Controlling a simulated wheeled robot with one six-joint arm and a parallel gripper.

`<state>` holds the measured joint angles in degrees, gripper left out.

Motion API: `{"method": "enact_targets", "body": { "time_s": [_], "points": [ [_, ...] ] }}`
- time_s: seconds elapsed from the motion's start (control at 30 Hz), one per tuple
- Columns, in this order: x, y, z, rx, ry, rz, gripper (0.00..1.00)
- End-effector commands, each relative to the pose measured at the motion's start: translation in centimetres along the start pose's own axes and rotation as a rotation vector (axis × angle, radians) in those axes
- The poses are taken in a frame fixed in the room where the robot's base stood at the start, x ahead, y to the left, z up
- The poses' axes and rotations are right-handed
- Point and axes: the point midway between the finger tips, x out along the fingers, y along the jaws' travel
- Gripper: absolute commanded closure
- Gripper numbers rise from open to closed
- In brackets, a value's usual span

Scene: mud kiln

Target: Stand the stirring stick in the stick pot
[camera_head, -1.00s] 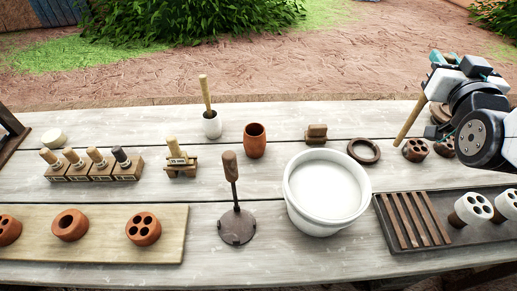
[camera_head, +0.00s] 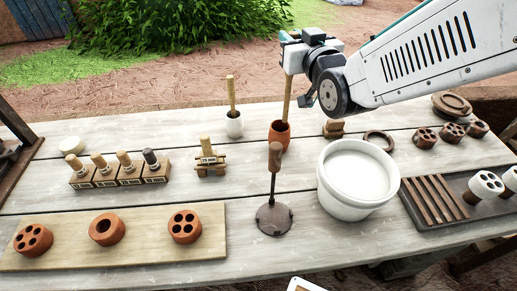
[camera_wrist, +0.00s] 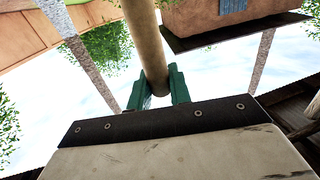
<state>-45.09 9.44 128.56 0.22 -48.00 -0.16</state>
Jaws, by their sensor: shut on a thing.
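My gripper (camera_head: 290,52) is shut on the stirring stick (camera_head: 287,97), a plain pale wooden rod that hangs nearly upright. The stick also shows between the green fingers (camera_wrist: 158,88) in the wrist view (camera_wrist: 147,40). A brown terracotta pot (camera_head: 279,136), open at the top, stands on the table below my gripper. The stick's lower end is at the pot's mouth and seems to be inside it; the tip is hidden, so I cannot tell how deep.
A wide white basin (camera_head: 343,199) is in front to the right, and a dark tool with a round base (camera_head: 272,219) is in front.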

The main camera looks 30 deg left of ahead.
Motion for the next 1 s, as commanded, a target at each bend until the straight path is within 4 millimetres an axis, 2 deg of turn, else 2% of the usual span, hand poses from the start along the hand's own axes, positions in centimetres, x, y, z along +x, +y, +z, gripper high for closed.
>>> {"method": "enact_targets", "body": {
  "time_s": [0.1,0.3,0.53,0.7,0.8,1.0],
  "points": [
    [0.0,0.0,0.6,0.000,-0.002,0.000,1.00],
    [0.0,0.0,4.2,0.000,-0.005,0.000,1.00],
    [0.0,-0.1,6.6,0.000,-0.004,-0.001,1.00],
    [0.0,-0.1,9.2,0.000,-0.004,-0.001,1.00],
    [0.0,-0.1,9.9,0.000,-0.001,-0.001,1.00],
    [0.0,-0.2,10.0,0.000,0.000,-0.002,1.00]
  ]
}}
